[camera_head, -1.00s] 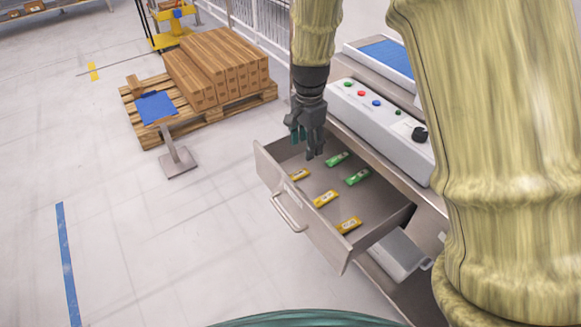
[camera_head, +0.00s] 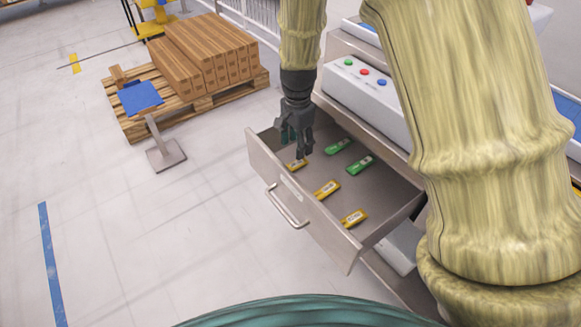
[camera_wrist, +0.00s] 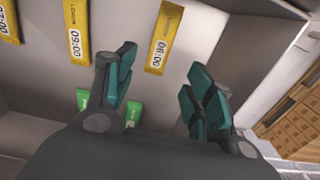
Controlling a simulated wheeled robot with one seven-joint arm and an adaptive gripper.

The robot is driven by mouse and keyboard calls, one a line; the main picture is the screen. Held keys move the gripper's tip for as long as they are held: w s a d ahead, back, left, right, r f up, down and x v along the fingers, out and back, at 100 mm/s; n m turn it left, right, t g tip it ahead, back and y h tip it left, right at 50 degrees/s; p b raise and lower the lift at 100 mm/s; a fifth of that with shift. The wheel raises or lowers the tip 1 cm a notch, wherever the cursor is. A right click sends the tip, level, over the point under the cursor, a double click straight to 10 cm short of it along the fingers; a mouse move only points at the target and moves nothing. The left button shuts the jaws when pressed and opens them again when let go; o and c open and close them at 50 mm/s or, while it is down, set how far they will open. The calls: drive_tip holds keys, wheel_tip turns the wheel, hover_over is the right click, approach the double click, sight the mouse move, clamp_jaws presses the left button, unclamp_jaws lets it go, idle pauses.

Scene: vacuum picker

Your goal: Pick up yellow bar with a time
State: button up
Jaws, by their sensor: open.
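Three yellow bars with black time digits lie in the open drawer: one at the left corner (camera_head: 296,164), one in the middle (camera_head: 327,189) and one at the right (camera_head: 353,218). My gripper (camera_head: 303,152) is open and empty, low over the left-corner bar and partly covering it. In the wrist view, my fingers (camera_wrist: 163,85) stand apart, and the nearest yellow bar (camera_wrist: 165,38) lies just beyond the gap between them. Its digits look inverted and resemble 06:00. Another yellow bar (camera_wrist: 78,32) resembles 09:00; the far-left one (camera_wrist: 9,20) is cut off.
Two green bars (camera_head: 337,146) (camera_head: 359,165) lie farther back in the drawer. The metal drawer (camera_head: 312,228) has low walls and a front handle (camera_head: 286,208). A white button panel (camera_head: 365,97) stands behind it. A pallet of boxes (camera_head: 208,58) stands at left.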

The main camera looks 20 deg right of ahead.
sight(295, 164)
drive_tip(key=shift+s+a+f, duration=0.15)
drive_tip(key=shift+f, duration=1.65)
drive_tip(key=shift+s+a+f, duration=0.1)
drive_tip(key=shift+f, duration=1.65)
drive_tip(key=c, duration=1)
